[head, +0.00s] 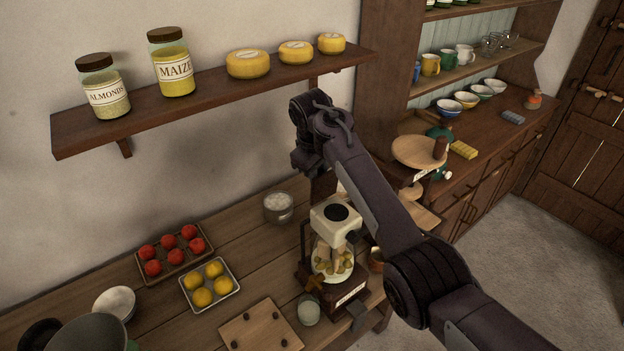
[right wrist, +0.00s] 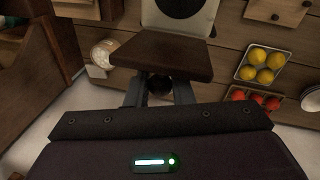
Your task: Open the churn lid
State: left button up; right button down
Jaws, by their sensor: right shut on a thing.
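The churn (head: 330,262) stands on the wooden counter in the head view, with a cream top, a glass jar and a dark labelled base. Its cream top (right wrist: 178,14) shows a dark round opening. The dark brown lid (right wrist: 160,53) is tilted up beside the opening, and part of it shows in the head view (head: 322,186). My right gripper (right wrist: 158,86) is shut on the lid's dark round knob (right wrist: 159,84). In the head view my right wrist and arm hide much of this hold. My left gripper is not in view.
A tray of red fruit (head: 140,265), a tray of yellow fruit (head: 186,298), a pot of white contents (head: 278,208) and a board (head: 255,318) are near the churn. A wall shelf (head: 215,92) with jars and cheeses hangs above. A round wooden pan (head: 415,150) stands right of my arm.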

jog(key=shift+w+a+g, duration=0.2)
jog(key=shift+w+g, duration=0.05)
jog(key=shift+g, duration=0.15)
jog(key=shift+w+a+f+h+b, duration=0.1)
jog(key=shift+h+b, duration=0.2)
jog(key=shift+b, duration=0.05)
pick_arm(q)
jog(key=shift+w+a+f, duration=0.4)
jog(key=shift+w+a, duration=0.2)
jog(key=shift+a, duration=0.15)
pick_arm(e)
jog(key=shift+g, duration=0.3)
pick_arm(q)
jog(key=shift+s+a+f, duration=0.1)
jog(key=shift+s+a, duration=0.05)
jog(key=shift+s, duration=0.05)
pick_arm(e)
jog(key=shift+w+a+f, duration=0.1)
jog(key=c, duration=1.3)
grip_release()
